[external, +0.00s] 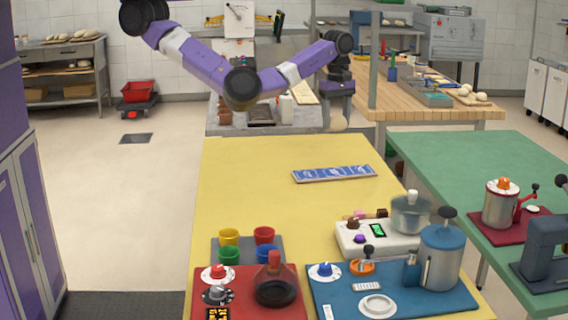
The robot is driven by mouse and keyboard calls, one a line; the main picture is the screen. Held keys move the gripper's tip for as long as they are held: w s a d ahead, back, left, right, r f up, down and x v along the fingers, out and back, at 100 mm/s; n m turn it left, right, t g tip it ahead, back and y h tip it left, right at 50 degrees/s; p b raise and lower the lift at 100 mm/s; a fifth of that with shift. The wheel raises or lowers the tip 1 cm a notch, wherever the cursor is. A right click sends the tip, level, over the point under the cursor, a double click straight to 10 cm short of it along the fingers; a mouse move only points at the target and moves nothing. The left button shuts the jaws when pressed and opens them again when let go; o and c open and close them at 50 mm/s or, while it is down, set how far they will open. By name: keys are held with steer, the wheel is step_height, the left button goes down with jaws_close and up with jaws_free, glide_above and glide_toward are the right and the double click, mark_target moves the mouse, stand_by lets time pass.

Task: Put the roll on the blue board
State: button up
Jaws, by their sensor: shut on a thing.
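The blue board (334,174) is a flat, narrow rectangle with pale markings, lying slightly angled on the far half of the yellow table. My gripper (337,113) points down above and beyond the board, near the table's far edge. It is shut on the roll (338,125), a small beige rounded piece that shows below the fingers. The roll is clear of the board. The fingers are small and dark here, and the roll's upper part is hidden by them.
The yellow table (250,185) is bare around the board. Its near end holds coloured cups (229,237), a red mat (215,298), a white scale (350,238) with a pot, and a blue mat (440,302) with a steel canister. A green table (480,160) stands at right.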

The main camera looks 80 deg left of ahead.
mark_target(334, 172)
step_height(334, 172, down, 15)
steer(key=shift+r, duration=0.2)
stand_by(0.4)
steer(key=shift+f, duration=0.2)
steer(key=o, duration=1.3)
steer(key=shift+r, duration=0.1)
steer(key=shift+o, duration=0.2)
step_height(334, 172, up, 12)
steer(key=shift+r+b, duration=0.15)
steer(key=shift+b, duration=0.15)
